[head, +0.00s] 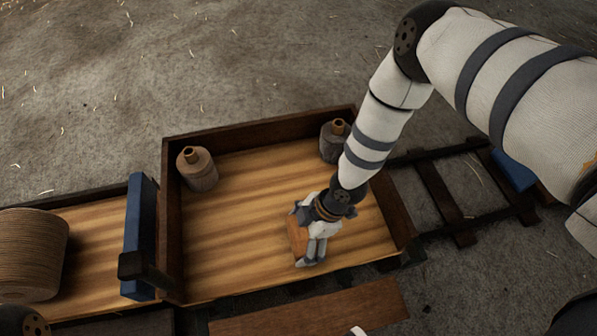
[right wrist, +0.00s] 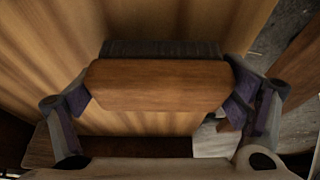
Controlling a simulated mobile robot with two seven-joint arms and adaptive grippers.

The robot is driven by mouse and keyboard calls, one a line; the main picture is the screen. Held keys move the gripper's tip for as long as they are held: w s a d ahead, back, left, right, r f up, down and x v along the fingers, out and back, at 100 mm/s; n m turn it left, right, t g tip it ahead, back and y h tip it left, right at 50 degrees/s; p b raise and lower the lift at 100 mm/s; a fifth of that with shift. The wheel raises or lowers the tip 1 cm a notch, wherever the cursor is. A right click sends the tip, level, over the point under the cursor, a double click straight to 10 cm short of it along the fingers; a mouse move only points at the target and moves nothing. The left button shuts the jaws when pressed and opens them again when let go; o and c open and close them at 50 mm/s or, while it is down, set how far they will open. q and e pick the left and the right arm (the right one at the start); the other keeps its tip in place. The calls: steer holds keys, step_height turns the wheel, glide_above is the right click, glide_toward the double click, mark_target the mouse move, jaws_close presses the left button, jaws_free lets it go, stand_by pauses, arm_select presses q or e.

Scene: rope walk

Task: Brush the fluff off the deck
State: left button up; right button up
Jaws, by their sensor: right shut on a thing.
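The deck (head: 235,235) is a striped wooden floor inside a low dark-walled cart. My right gripper (head: 308,255) is over the right front part of the deck. It is shut on a brush (head: 297,236) with a brown wooden block. In the right wrist view the brush block (right wrist: 160,85) lies between the two fingers, with dark bristles along its far side. The bristles point towards the boards; I cannot tell if they touch. I cannot make out any fluff on the visible boards; the arm and brush hide part of them. My left gripper is not in view.
A grey jar (head: 198,170) stands in the deck's back left corner. Another jar (head: 333,142) stands at the back right, partly behind my arm. A blue panel (head: 139,235) and a rope spool (head: 30,254) are left of the deck. Rails (head: 440,195) run off right.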

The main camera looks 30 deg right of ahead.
mark_target(292, 204)
steer(key=shift+s+f, duration=0.1)
steer(key=shift+s, duration=0.25)
steer(key=shift+s+d, duration=0.1)
steer(key=shift+d, duration=0.8)
steer(key=w+b, duration=0.2)
steer(key=shift+w+d, duration=0.3)
steer(key=shift+d, duration=0.05)
steer(key=shift+w+d+b, duration=0.1)
steer(key=shift+w+b, duration=0.35)
steer(key=shift+b, duration=0.05)
steer(key=shift+w+d+f+b, duration=0.1)
steer(key=shift+w+d+b, duration=0.05)
steer(key=shift+w+b, duration=0.5)
steer(key=shift+w+d+f+b, duration=0.1)
steer(key=shift+w+d+b, duration=0.05)
steer(key=shift+w+b, duration=0.4)
steer(key=shift+w+d+r+b, duration=0.2)
steer(key=shift+w+r+b, duration=0.05)
steer(key=shift+w+b, duration=0.35)
steer(key=w+b, duration=0.2)
steer(key=shift+w+d+f, duration=0.1)
steer(key=shift+w+d, duration=0.25)
steer(key=shift+d, duration=0.05)
steer(key=shift+w+b, duration=0.2)
steer(key=shift+b, duration=0.2)
steer(key=shift+w+r, duration=0.15)
steer(key=shift+r, duration=0.1)
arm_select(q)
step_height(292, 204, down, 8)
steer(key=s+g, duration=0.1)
